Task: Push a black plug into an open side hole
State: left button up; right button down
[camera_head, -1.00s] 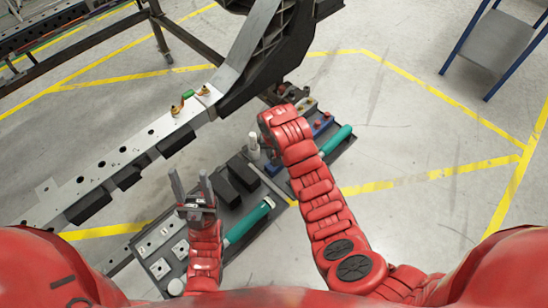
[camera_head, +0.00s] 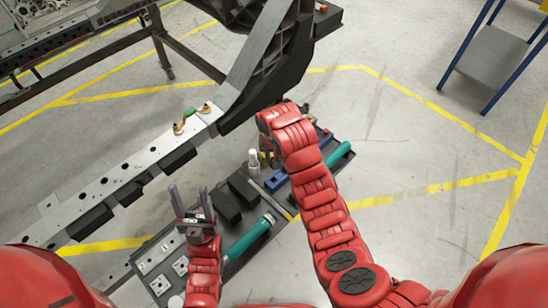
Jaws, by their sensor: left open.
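The grey chassis rail (camera_head: 62,222) runs diagonally across the left, with a row of dark round spots on its face. I cannot tell which are open holes and which hold plugs. No loose black plug can be made out. My left gripper (camera_head: 189,191) is open, its two fingers pointing up the picture. My right arm reaches up the middle to beside the dark end of the chassis.
The tray holds black bins (camera_head: 228,205), a teal cylinder (camera_head: 248,238) and white square plates (camera_head: 160,285). Another teal cylinder (camera_head: 338,155) and a blue part (camera_head: 276,180) lie near my right arm. A blue-legged grey cart (camera_head: 488,55) stands far right. The floor right of my right arm is clear.

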jog(key=shift+r+p, duration=2)
jog(key=shift+r, duration=0.2)
jog(key=shift+f, duration=0.1)
